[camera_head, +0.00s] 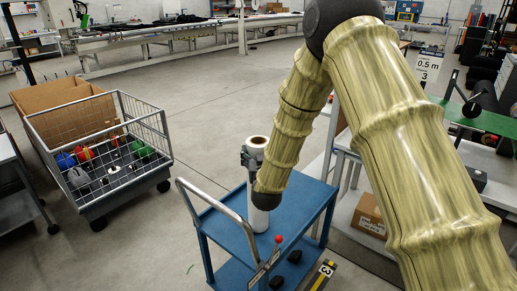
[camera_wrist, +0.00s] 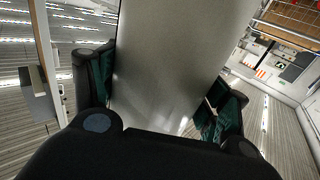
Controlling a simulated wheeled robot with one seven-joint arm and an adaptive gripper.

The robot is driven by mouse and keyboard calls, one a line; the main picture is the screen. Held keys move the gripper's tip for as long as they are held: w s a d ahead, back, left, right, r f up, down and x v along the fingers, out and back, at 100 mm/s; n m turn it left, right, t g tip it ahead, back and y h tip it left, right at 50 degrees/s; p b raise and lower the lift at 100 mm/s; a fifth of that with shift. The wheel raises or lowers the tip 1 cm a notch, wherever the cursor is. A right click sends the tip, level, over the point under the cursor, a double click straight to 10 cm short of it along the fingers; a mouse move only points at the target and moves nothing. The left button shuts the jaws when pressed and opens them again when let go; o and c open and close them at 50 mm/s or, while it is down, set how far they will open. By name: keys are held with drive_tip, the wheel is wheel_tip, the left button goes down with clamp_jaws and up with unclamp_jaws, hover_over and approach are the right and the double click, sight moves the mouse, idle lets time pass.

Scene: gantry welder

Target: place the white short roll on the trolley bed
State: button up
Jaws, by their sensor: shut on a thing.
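The white short roll (camera_head: 258,147) stands upright, its brown core showing at the top. My gripper (camera_head: 250,162) is shut around its upper part, and my arm covers some of its middle. The blue trolley bed (camera_head: 308,200) lies below the gripper. The roll's lower end shows against the bed's left part; I cannot tell whether it touches the surface. In the wrist view the roll (camera_wrist: 180,60) fills the space between the dark green finger pads of my gripper (camera_wrist: 160,92).
The trolley has a raised grey handle (camera_head: 218,208) at left and a red-knobbed lever (camera_head: 278,239) in front. Dark items lie on its lower shelf. A shelf with a cardboard box (camera_head: 370,213) is at right.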

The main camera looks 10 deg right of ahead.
drive_tip(key=shift+r, duration=0.15)
drive_tip(key=o, duration=2.1)
drive_tip(key=shift+s, duration=0.1)
drive_tip(key=s+a+b, duration=0.1)
drive_tip(key=s+b, duration=0.1)
drive_tip(key=s, duration=1)
drive_tip(key=shift+a, duration=0.25)
